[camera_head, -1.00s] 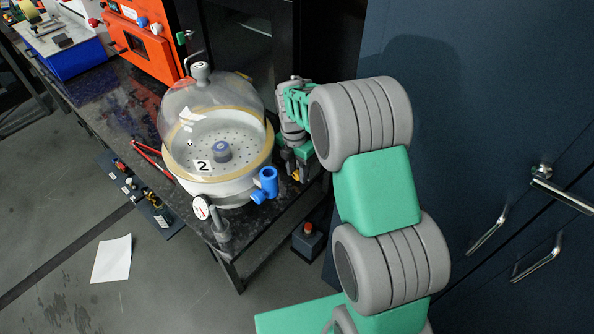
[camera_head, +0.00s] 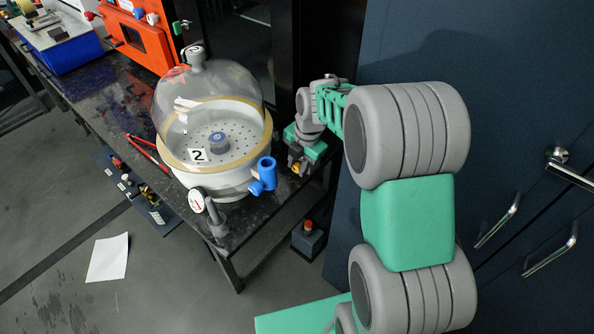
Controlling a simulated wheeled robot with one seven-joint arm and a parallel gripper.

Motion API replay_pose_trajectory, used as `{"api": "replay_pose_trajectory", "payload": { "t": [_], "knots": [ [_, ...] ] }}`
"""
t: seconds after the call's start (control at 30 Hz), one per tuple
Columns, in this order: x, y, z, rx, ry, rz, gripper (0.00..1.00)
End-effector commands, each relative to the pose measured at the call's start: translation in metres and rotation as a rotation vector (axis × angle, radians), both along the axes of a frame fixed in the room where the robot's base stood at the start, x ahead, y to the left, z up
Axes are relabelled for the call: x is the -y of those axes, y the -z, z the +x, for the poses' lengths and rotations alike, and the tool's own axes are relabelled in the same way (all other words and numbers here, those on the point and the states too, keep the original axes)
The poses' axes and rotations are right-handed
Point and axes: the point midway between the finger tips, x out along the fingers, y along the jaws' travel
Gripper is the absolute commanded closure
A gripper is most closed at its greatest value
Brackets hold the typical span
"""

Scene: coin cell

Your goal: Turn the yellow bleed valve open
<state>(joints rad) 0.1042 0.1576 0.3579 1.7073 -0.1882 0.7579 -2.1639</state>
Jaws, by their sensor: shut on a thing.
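The yellow bleed valve (camera_head: 296,168) shows as a small yellow spot at my gripper's fingertips, to the right of the glass-domed chamber (camera_head: 213,125). My gripper (camera_head: 297,165) points down there, shut on the yellow valve, and its fingers hide most of it. The valve's handle angle cannot be made out. The chamber has a clear dome, a tan ring, a white base and a label 2. A blue valve (camera_head: 262,177) is on its front right side.
A dial gauge (camera_head: 197,201) stands at the table's front edge. Red-handled pliers (camera_head: 148,153) lie left of the chamber. An orange oven (camera_head: 150,38) stands behind. A dark cabinet (camera_head: 500,120) bounds the right side. A box with a red button (camera_head: 308,235) is below the table.

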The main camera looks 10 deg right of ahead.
Motion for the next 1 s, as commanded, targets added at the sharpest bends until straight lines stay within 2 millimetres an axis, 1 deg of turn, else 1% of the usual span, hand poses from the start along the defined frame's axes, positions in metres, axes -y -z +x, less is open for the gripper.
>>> {"api": "replay_pose_trajectory", "payload": {
  "t": [0.03, 0.2, 0.5, 0.53, 0.77, 1.0],
  "knots": [
    [0.0027, 0.0084, -0.0006, 0.037, 0.005, 0.023, 1.0],
    [0.0021, 0.0033, -0.0015, 0.107, 0.003, 0.074, 1.0],
    [0.001, 0.0001, -0.0018, 0.11, 0.001, 0.079, 1.0],
    [0.001, 0.0, -0.0018, 0.111, 0.0, 0.079, 0.7],
    [0.0012, 0.0002, -0.0018, 0.11, 0.001, 0.079, 0.51],
    [0.0013, 0.0004, -0.0019, 0.109, 0.001, 0.078, 0.51]
  ]
}}
